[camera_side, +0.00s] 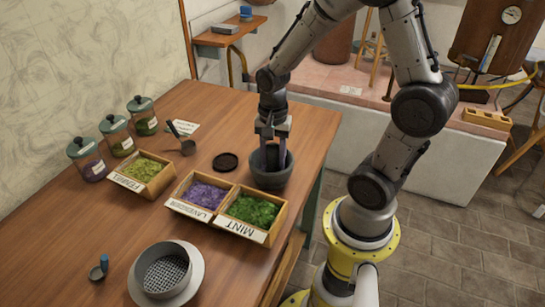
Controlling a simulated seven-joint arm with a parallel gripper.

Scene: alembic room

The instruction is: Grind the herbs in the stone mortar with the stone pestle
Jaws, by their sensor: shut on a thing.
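The dark stone mortar (268,176) stands upright on the wooden table, near its right edge. My gripper (272,146) points straight down over the mortar's mouth and is shut on the dark stone pestle (271,156). The pestle is upright, its lower end inside the mortar and hidden by the rim. I cannot tell whether it touches the bottom. The inside of the mortar and any herbs in it are hidden. Loose herbs lie in three labelled wooden boxes: yellow-green fennel (143,170), purple lavender (205,195) and green mint (252,211).
The lavender and mint boxes stand close in front of the mortar. A dark round disc (226,161) lies to its left. A scoop (183,141), several lidded jars (88,160) and a sieve (165,273) are farther off. The front middle of the wooden table (108,222) has free room.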

